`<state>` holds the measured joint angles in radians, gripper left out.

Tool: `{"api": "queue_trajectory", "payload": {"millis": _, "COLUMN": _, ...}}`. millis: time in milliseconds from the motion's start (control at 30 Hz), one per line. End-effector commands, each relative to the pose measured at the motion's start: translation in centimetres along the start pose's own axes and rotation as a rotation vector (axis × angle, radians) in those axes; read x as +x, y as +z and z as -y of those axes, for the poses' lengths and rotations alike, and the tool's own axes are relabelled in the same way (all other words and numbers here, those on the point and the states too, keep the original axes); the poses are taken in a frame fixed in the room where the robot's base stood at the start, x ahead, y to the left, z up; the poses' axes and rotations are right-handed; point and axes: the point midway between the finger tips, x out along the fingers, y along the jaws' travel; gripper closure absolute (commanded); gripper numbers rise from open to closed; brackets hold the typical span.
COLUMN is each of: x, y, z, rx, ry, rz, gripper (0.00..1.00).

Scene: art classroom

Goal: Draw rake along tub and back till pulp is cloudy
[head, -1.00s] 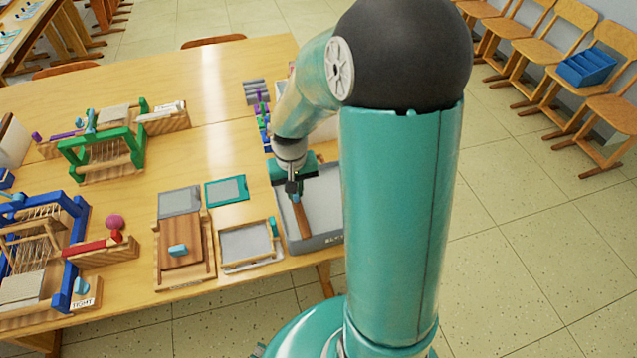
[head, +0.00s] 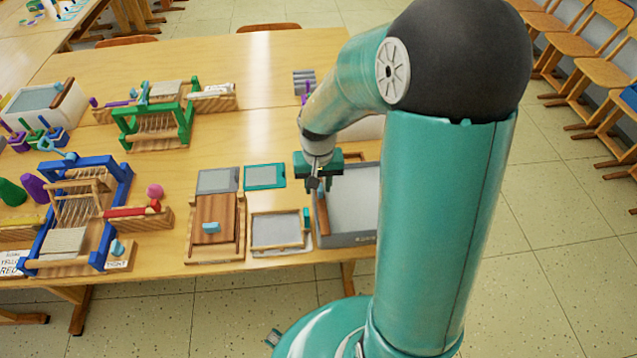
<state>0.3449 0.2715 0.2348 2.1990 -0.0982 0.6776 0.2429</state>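The grey tub (head: 352,238) stands at the right end of the wooden table, partly hidden behind my arm. The pale grey pulp (head: 352,197) fills it; its surface looks even, and I cannot tell how cloudy it is. The brown wooden rake (head: 322,214) is in the tub along its left side. My gripper (head: 315,185) is above the tub's left part, right at the rake's upper end. The fingers are small and dark here, and the rake's end is hidden at them, so their closing is not clear.
Left of the tub lie a framed screen (head: 277,230), a wooden press board (head: 214,220), a grey panel (head: 218,180) and a green-framed panel (head: 264,176). A green loom (head: 155,122) and a blue loom (head: 80,210) stand further left.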

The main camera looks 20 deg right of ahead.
Motion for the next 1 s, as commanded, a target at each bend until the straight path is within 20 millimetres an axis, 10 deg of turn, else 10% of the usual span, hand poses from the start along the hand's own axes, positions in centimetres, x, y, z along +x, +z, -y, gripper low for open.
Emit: {"api": "queue_trajectory", "payload": {"millis": 1000, "x": -13.8, "y": 0.0, "z": 0.0, "rx": 0.0, "ry": 0.0, "rz": -0.001, "gripper": 0.65}}
